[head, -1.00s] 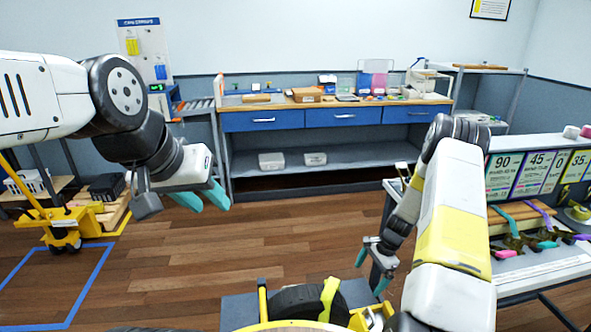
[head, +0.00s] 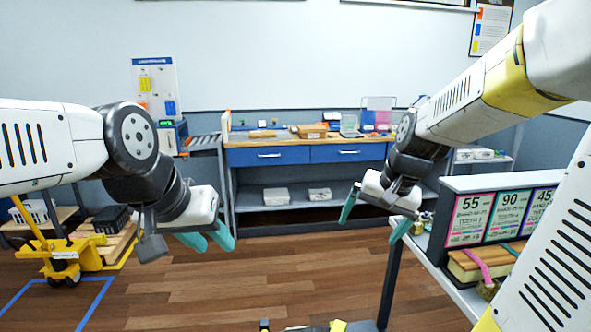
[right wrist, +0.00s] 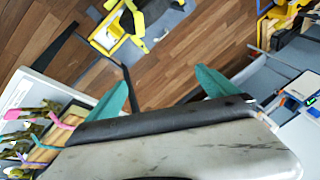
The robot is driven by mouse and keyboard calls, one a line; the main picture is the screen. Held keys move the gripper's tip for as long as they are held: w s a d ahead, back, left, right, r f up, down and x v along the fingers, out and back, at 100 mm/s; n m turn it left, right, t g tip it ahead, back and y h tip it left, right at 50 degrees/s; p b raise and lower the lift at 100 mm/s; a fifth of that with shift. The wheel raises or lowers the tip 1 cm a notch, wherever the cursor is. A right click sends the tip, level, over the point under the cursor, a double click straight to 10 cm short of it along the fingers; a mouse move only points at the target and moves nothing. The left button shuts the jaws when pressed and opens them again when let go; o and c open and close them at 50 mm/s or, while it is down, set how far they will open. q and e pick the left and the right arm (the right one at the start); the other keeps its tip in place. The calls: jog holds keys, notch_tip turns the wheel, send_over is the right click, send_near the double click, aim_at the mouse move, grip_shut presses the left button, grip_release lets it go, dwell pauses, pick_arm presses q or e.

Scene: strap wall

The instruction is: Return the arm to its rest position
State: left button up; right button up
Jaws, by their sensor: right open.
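My right arm comes in from the upper right in the head view, with its forearm raised. My right gripper (head: 367,231) hangs at its end, fingers pointing down, open and empty, in front of the blue-drawer bench and left of the strap rack. In the right wrist view the two teal fingers (right wrist: 160,80) stand wide apart with only floor between them. My left gripper (head: 218,246) hangs at the left over the floor, its teal fingers pointing down and right. Nothing shows in it, and its finger gap is seen too obliquely to judge.
The rack with label cards (head: 468,217) and straps stands close at the right, below my right arm. The blue-drawer bench (head: 265,155) is at the back. A yellow cart (head: 62,262) is at the left.

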jog(key=s+a+r+n+t, duration=0.2)
jog(key=s+r+n, duration=0.2)
jog(key=s, duration=0.9)
jog(key=shift+s+a+r, duration=0.2)
jog(key=shift+s+r, duration=0.05)
jog(key=shift+r, duration=0.45)
jog(key=shift+d, duration=0.1)
